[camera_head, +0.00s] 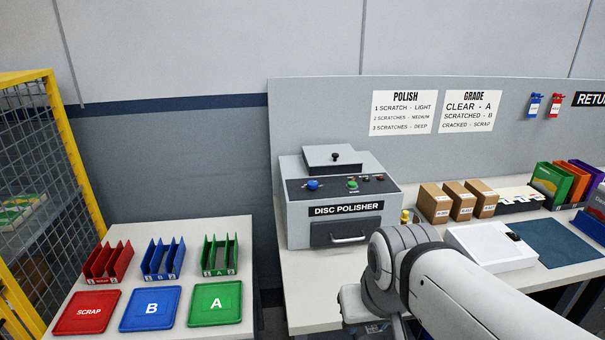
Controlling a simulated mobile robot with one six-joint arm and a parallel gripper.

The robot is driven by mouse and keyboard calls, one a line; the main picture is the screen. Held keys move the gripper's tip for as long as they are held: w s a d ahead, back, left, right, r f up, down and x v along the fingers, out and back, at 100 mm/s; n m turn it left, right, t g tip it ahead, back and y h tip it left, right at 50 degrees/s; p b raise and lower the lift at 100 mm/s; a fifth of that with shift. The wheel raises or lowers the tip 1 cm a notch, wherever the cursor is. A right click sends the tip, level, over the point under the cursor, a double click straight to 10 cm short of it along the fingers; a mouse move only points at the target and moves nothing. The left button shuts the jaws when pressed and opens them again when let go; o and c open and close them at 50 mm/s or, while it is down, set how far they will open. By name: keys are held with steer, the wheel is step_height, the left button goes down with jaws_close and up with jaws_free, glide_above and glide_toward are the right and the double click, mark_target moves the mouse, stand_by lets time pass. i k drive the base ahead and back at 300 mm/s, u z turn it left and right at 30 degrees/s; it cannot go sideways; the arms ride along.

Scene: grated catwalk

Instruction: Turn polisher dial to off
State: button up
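The disc polisher (296,222) is a grey box on the bench, with a dark sloped control panel, a lid on top and a drawer with a handle in front. A blue knob (313,184), which looks like the dial, sits at the left of the panel. Its pointer setting and markings are too small to read. A green button (352,184) sits mid-panel, and small red and dark controls are to its right. My arm reaches in from the lower right and bends down in front of the bench, right of and below the polisher. My gripper's fingers do not show.
A yellow-framed mesh cage (66,140) stands at the far left. A left table holds red, blue and green racks and trays. Right of the polisher are a small brass-coloured item (405,216), cardboard boxes (434,203) and a white case (475,240). A gap separates the tables.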

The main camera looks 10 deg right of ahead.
mark_target(312, 185)
steer(key=i, duration=0.9)
steer(key=u, duration=0.05)
